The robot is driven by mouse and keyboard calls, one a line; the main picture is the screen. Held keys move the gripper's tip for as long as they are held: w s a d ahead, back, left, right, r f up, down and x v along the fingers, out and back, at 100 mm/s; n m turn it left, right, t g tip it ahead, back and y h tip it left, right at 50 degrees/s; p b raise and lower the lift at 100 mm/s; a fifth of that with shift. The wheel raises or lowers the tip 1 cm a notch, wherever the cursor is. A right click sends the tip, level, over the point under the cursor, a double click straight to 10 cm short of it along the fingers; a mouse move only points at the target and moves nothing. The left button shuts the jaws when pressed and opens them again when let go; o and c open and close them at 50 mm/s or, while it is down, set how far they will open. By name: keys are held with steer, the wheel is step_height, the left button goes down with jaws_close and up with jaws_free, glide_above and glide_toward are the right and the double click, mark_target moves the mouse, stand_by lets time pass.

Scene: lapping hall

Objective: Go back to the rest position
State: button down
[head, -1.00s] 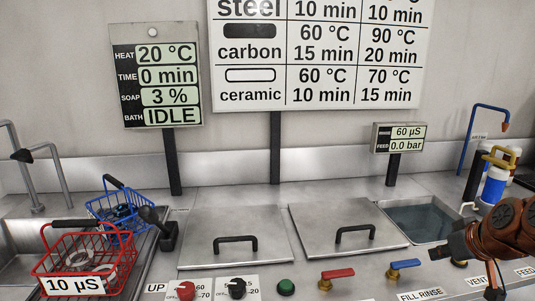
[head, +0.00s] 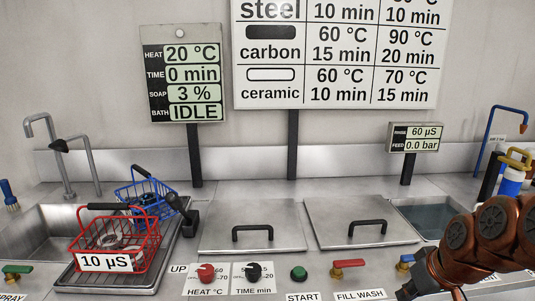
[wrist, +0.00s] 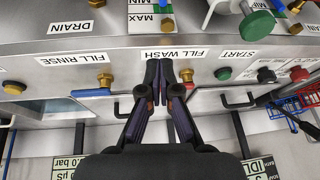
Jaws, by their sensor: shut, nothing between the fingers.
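My gripper (wrist: 166,72) is shut and empty in the wrist view, its two dark fingertips close together over the front panel by the FILL WASH label (wrist: 180,54). In the head view my copper-coloured arm reaches in at the lower right, and the gripper is at the bottom edge, mostly cut off. It holds nothing and seems apart from the panel's valves, though the gap is hard to judge.
Near my gripper are a red-handled valve (head: 350,263) and a blue-handled valve (head: 404,261). Two lidded baths (head: 250,218) lie behind. A red basket (head: 118,246) and a blue basket (head: 148,198) stand at left. An open basin (head: 432,215) is at right.

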steer(key=s+a+f+g, duration=0.2)
steer(key=s+a+g, duration=0.15)
steer(key=s, duration=0.35)
steer(key=s+a+f+m+g+h, duration=0.1)
steer(key=s+a+f+g, duration=0.1)
steer(key=s+a, duration=0.4)
steer(key=s+a+f+g, duration=0.2)
steer(key=s+a+f, duration=0.1)
steer(key=s, duration=0.5)
steer(key=s+p+v, duration=0.2)
steer(key=p+v, duration=1.3)
steer(key=shift+s+a+r+t, duration=0.15)
steer(key=shift+a+r+t, duration=0.1)
steer(key=shift+r+t, duration=0.35)
steer(key=shift+r, duration=0.1)
